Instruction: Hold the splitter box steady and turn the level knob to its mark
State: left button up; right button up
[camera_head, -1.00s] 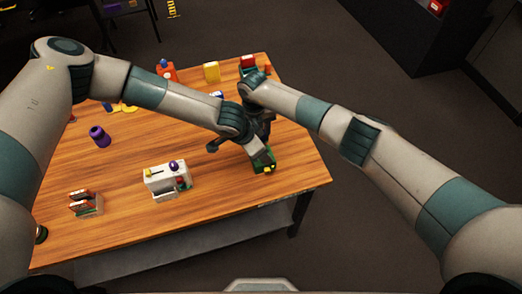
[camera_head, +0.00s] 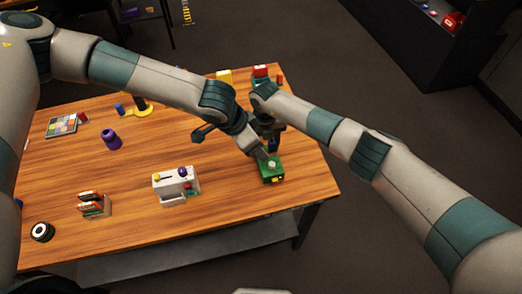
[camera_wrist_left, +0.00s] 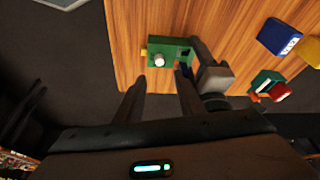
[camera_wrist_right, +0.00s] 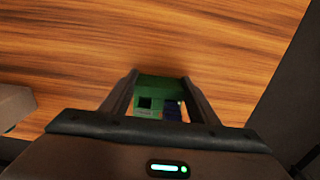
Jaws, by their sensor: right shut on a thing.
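The splitter box, a small green box (camera_head: 274,175) with a pale round level knob (camera_head: 271,164) on top, sits near the table's right edge. My right gripper (camera_wrist_right: 157,92) is shut on the box (camera_wrist_right: 160,84) at its far end, with a finger on each side. My left gripper (camera_head: 260,156) is just above and left of the knob in the head view. In the left wrist view its two fingers (camera_wrist_left: 158,90) are apart and empty, and the knob (camera_wrist_left: 159,60) shows clear beyond them. I cannot make out the knob's mark.
A white panel box (camera_head: 176,187) with a purple ball stands left of the splitter box. A purple bottle-like object (camera_head: 112,140), a small rack (camera_head: 93,205) and a black-and-white roll (camera_head: 42,231) are farther left. Yellow and red objects stand at the back.

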pick_arm(q)
jog(key=shift+r, duration=0.2)
dwell(0.4)
jog(key=d+v, duration=0.1)
jog(key=v, duration=0.9)
jog(key=shift+w+a+r, duration=0.2)
jog(key=shift+w+r, duration=0.05)
jog(key=shift+r, duration=0.3)
dwell(0.7)
